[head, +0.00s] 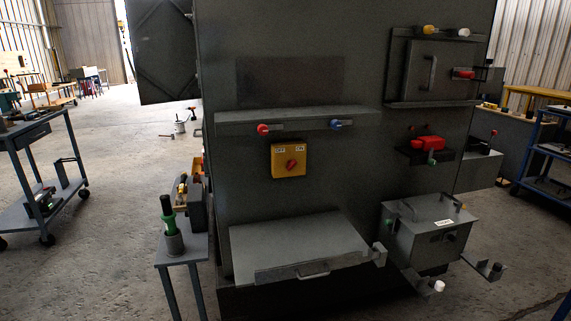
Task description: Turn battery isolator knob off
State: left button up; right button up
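A yellow isolator plate (288,160) is mounted on the front of the dark grey enclosure, a little left of its middle. A red knob (291,165) sits on the plate. Small white labels are at the plate's top edge, seemingly OFF at the left and ON at the right. The knob looks slanted, with its upper end leaning right toward the ON label, but it is small and hard to read exactly. Neither of my grippers is in the head view, and nothing touches the knob.
A ledge with a red-ended (263,129) and a blue-ended fitting (336,125) juts out above the plate. A sloped grey shelf (300,250) sticks out below. A lidded grey box (427,232) is at the lower right. A small stand holds a green-handled tool (168,212) at the left.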

aim_at(291, 163)
jog(key=u, duration=0.15)
jog(key=i, duration=0.95)
jog(key=u, duration=0.3)
